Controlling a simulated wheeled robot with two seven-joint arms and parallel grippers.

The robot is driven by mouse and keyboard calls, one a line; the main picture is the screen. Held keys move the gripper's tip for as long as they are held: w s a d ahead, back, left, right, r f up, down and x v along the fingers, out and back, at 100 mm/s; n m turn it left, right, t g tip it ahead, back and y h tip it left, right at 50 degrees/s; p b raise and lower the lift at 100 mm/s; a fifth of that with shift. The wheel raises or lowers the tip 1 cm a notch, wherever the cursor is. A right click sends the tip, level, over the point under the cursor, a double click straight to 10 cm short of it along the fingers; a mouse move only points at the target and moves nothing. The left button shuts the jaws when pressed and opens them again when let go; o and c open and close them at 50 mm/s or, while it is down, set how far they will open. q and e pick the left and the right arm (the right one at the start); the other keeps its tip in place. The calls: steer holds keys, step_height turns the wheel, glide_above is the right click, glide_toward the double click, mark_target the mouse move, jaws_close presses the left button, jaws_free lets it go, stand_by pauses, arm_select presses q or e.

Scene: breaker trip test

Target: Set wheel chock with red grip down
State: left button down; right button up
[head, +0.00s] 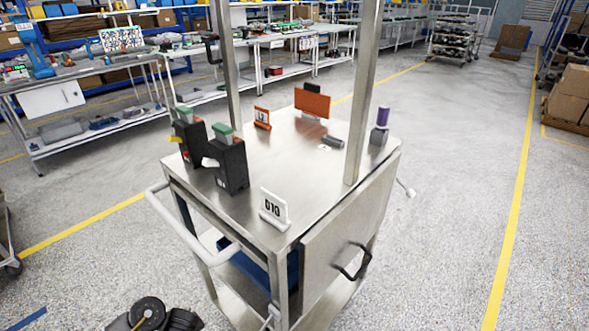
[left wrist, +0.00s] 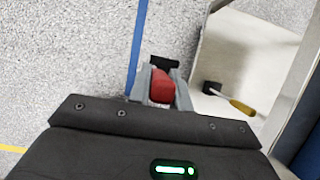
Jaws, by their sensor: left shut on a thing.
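In the left wrist view my left gripper (left wrist: 161,96) is shut on the red grip (left wrist: 160,84) of the wheel chock. The red part sits between the two grey fingers. A black piece (left wrist: 165,62) shows just past the fingertips; it looks like part of the chock, but most of its body is hidden. The floor lies behind it, and I cannot tell whether the chock touches it. In the head view, dark rounded parts at the bottom left seem to be my left arm; the chock is not clear there. My right gripper is not in view.
A steel cart (head: 290,170) stands in the middle, with a white push handle (head: 190,225) at its left. A yellow-handled tool (left wrist: 238,104) lies on a pale surface right of the gripper. A blue floor line (left wrist: 136,50) runs left of the fingers. Floor left of the cart is clear.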

arm_select(q)
steer(key=shift+r, duration=0.35)
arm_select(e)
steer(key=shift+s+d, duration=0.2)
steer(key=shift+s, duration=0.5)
arm_select(q)
steer(key=shift+w+d, duration=0.1)
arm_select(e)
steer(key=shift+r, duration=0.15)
